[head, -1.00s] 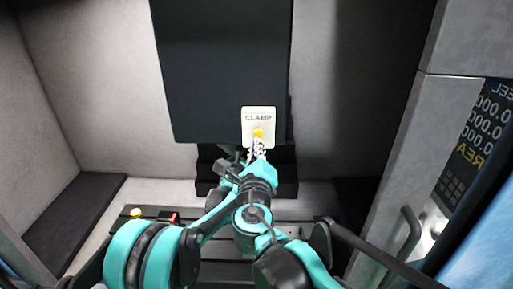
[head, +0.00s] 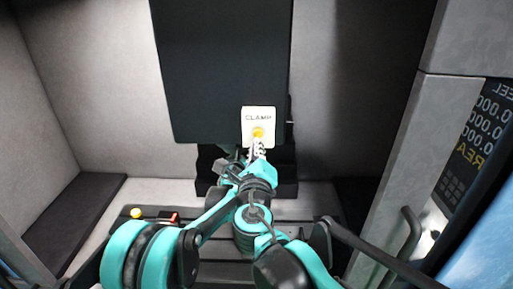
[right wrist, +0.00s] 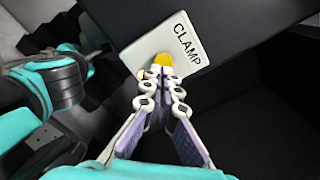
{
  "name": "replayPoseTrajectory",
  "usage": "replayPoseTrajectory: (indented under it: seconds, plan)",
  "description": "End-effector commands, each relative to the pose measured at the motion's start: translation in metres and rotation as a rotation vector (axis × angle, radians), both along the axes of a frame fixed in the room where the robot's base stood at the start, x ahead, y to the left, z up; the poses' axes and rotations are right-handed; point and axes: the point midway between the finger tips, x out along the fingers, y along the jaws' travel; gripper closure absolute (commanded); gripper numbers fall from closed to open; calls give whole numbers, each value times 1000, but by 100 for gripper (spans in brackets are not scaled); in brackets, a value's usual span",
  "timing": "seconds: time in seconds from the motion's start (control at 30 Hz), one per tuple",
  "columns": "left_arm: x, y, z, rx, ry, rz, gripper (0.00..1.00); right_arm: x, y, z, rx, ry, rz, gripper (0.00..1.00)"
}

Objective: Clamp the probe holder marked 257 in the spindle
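The white plate marked CLAMP (head: 262,115) with its yellow button (head: 258,132) sits on the lower front of the dark spindle head (head: 220,70). Both also show in the right wrist view, the plate (right wrist: 190,42) and the button (right wrist: 163,60). My right gripper (right wrist: 160,70) has its fingertips together at the button; they look in contact with it. In the head view it (head: 258,146) is just below the plate. My left gripper (head: 229,160) is under the spindle head, mostly hidden by my right wrist. I cannot make out the probe holder or its number.
A yellow round thing (head: 136,212) and a small red thing (head: 170,217) are on the slotted machine table (head: 290,232) at the left. Grey walls enclose the space. A control panel with digits (head: 486,128) stands at the right. My two arms are close together under the head.

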Motion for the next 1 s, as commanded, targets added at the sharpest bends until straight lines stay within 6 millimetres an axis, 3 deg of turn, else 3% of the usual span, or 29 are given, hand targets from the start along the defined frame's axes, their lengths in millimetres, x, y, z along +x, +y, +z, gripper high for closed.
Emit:
replayPoseTrajectory:
  seconds: [0.33,1.0]
  plan:
    - [1,0,2,1,-4,-2,100,2,0,0,0,0,0,100]
    - [1,0,3,1,-5,-2,100,25,0,1,0,0,0,100]
